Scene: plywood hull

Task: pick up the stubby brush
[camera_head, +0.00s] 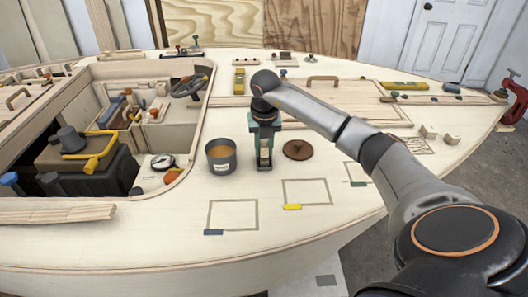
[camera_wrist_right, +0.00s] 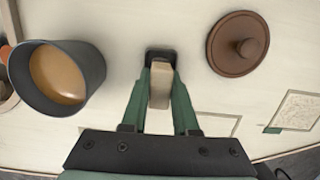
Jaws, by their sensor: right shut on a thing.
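The stubby brush has a light wooden handle (camera_wrist_right: 160,88) and a dark end beyond the fingertips in the right wrist view (camera_wrist_right: 160,56). My right gripper (camera_head: 264,158) points down at the pale deck, between a grey pot and a brown lid. Its green fingers (camera_wrist_right: 161,75) are shut on the brush's handle, one on each side. In the head view the fingers hide much of the brush. I cannot tell whether its dark end touches the deck. My left gripper is not in view.
The grey pot (camera_head: 221,156) with tan contents stands close left of the gripper. The brown knobbed lid (camera_head: 298,150) lies close right. Outlined rectangles with coloured tabs mark the front deck, otherwise clear. A cockpit opening (camera_head: 196,120) with a yellow-handled dark case (camera_head: 85,168) lies left.

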